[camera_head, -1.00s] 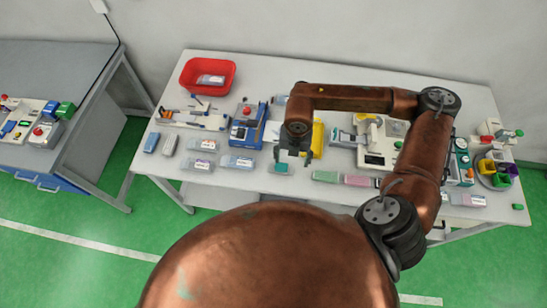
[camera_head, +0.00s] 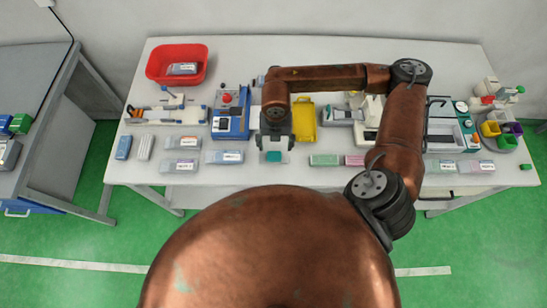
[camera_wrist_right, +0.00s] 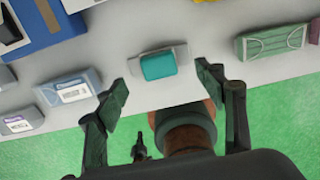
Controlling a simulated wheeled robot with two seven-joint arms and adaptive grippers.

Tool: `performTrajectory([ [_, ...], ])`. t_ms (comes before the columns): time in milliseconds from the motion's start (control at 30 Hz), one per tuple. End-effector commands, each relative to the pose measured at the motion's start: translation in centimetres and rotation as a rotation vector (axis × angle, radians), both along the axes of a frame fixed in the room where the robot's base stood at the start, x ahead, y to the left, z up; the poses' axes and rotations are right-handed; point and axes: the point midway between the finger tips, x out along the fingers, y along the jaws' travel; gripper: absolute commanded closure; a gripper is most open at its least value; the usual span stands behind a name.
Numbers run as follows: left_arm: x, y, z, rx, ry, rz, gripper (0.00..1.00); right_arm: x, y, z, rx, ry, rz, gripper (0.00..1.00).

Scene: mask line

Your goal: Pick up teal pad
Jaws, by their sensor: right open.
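The teal pad (camera_head: 274,156) lies in a small clear or grey holder near the front edge of the white table (camera_head: 230,183). In the right wrist view the teal pad (camera_wrist_right: 158,65) sits between and beyond the fingertips, with grey holder ends on both sides. My right gripper (camera_head: 275,146) is above the pad, pointing down. In the wrist view the right gripper (camera_wrist_right: 163,82) has its dark fingers spread wide, with nothing between them touching. My left gripper is not in view.
Labelled packs (camera_head: 225,157) lie left of the pad. A green pack (camera_head: 324,160) and a pink pack (camera_head: 354,160) lie to its right. Behind stand a blue machine (camera_head: 231,112) and a yellow part (camera_head: 304,118). A red bin (camera_head: 154,65) is at the back left.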

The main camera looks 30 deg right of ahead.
Motion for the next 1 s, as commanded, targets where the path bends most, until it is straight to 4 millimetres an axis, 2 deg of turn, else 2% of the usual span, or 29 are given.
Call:
performTrajectory([
  [100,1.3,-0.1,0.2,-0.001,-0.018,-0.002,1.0,-0.1,0.0,-1.2,0.0,0.004,0.0,0.36],
  [233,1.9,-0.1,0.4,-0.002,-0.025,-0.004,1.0,-0.1,0.1,-2.3,0.001,0.002,-0.001,0.36],
  [367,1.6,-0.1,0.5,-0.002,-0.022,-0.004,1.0,-0.3,0.2,-3.3,-0.001,0.003,-0.002,0.36],
  [633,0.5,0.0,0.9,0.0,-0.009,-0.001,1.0,-0.4,0.5,-7.1,0.0,0.001,-0.004,0.36],
  [867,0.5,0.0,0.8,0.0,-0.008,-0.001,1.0,-0.4,0.5,-7.4,0.001,0.001,-0.004,0.36],
  [1000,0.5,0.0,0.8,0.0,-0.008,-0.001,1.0,-0.4,0.5,-7.4,0.0,0.0,-0.004,0.44],
])
